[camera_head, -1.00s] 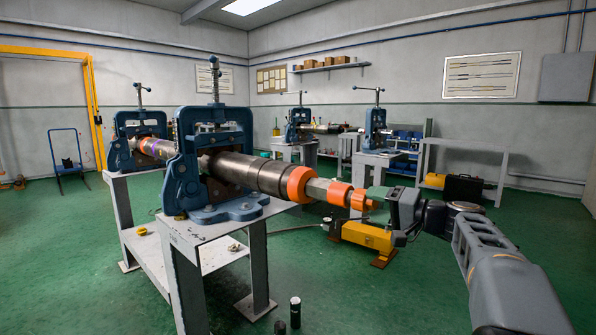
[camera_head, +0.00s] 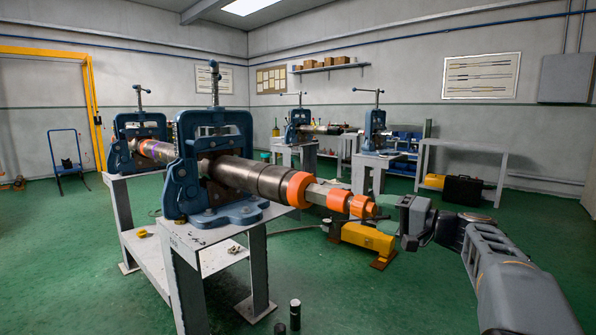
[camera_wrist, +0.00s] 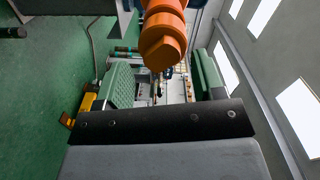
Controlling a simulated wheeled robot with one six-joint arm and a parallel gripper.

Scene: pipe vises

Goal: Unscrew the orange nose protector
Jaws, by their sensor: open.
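The orange nose protector (camera_head: 362,207) is at the right end of the pipe tool (camera_head: 262,178) clamped in the near blue vise (camera_head: 213,160). It looks stepped, with a blunt, flat-sided tip. In the wrist view the protector (camera_wrist: 163,42) reaches in from the top middle. My gripper (camera_head: 392,204) is just right of the tip in the head view, apart from it. In the wrist view my gripper (camera_wrist: 165,85) has its two green-padded fingers spread wide, with nothing held between them. The protector's far side is hidden.
An orange collar (camera_head: 299,189) sits further back on the tool. A yellow unit (camera_head: 367,237) stands on the floor below the tip. Small dark cylinders (camera_head: 295,315) stand on the floor in front. More vises on stands (camera_head: 375,140) are behind.

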